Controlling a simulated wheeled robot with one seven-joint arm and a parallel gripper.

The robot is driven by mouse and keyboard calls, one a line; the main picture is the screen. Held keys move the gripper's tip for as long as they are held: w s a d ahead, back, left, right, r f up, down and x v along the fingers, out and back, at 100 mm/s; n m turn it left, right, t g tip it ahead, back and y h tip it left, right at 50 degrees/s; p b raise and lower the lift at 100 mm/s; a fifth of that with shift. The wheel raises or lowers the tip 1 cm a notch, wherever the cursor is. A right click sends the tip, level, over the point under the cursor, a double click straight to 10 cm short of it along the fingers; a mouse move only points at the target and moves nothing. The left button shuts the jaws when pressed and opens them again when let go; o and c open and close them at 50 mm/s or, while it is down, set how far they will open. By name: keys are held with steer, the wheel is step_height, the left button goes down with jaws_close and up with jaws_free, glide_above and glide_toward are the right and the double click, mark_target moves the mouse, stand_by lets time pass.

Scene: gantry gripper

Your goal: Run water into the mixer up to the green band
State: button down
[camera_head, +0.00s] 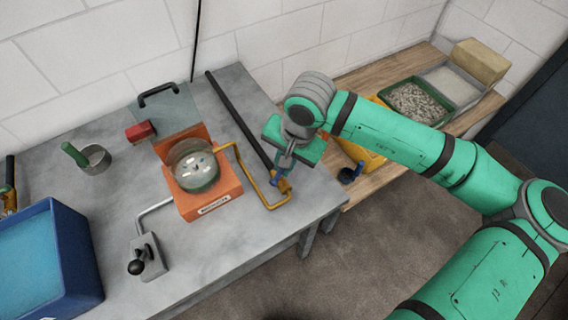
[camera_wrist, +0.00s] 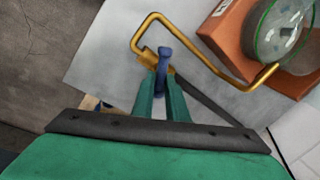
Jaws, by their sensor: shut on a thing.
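The mixer (camera_head: 206,190) is an orange block on the grey table, with a clear round bowl (camera_head: 194,165) in its top. White bits show in the bowl. A green ring (camera_wrist: 256,38) runs around the bowl in the wrist view; I cannot tell the water level. A brass pipe (camera_head: 246,170) runs from the mixer to a brass valve by the table's right edge. The valve has a blue handle (camera_wrist: 164,62). My gripper (camera_head: 282,174) points down over the valve, its fingers shut on the blue handle. The fingers partly hide the valve.
A black bar (camera_head: 238,122) lies behind the pipe. A box with a black-knobbed lever (camera_head: 147,258) stands left of the mixer. A wooden bench (camera_head: 357,82) holds trays on the right.

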stand_by(0.4)
steer(key=c, duration=1.8)
jaws_free()
steer(key=shift+o, duration=0.2)
step_height(320, 180, up, 11)
steer(key=s+d, duration=0.1)
steer(key=shift+d+f, duration=0.15)
steer(key=shift+d, duration=0.25)
